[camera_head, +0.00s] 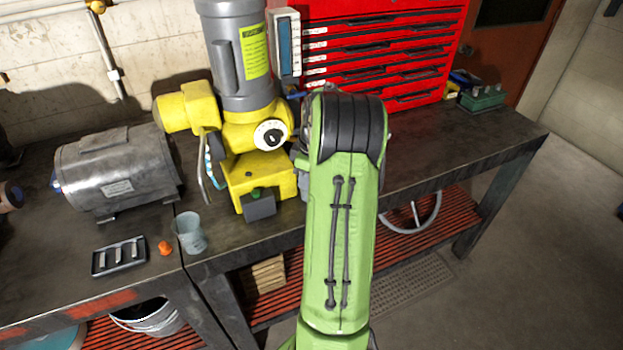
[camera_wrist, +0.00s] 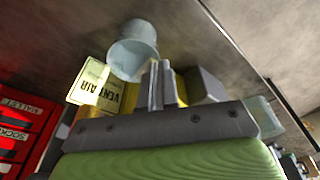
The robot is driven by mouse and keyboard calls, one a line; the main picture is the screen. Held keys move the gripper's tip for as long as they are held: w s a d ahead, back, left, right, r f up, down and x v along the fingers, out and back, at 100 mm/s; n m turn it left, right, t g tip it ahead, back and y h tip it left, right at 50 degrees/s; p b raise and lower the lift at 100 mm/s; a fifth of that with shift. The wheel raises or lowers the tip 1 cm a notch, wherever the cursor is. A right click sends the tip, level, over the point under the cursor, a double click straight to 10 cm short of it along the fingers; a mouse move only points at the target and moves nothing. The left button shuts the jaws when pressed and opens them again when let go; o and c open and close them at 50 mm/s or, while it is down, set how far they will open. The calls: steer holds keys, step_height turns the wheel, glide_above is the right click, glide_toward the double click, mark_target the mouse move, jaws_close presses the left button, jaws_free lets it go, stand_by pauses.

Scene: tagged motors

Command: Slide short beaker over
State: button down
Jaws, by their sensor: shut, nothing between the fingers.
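A clear bluish beaker (camera_head: 190,233) stands near the front edge of the bench, left of the yellow machine. In the wrist view, one translucent beaker (camera_wrist: 137,45) shows just beyond the fingertips, and a second one (camera_wrist: 266,115) lies farther right. I cannot tell for sure which is the short one. My gripper (camera_wrist: 155,66) is shut and empty, its tips close to the first beaker; I cannot tell whether they touch. In the head view my green arm hides the gripper and whatever stands behind it.
A yellow and grey machine (camera_head: 257,175) stands beside my arm. A grey motor (camera_head: 118,170), a small black tray (camera_head: 119,257) and an orange piece (camera_head: 165,248) are at the left. A red tool chest (camera_head: 400,45) stands behind.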

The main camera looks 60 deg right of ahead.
steer(key=shift+s+f, duration=0.2)
steer(key=shift+f, duration=0.15)
steer(key=s, duration=0.2)
steer(key=shift+s+d, duration=0.35)
steer(key=shift+s+d+f, duration=0.1)
steer(key=shift+d, duration=0.15)
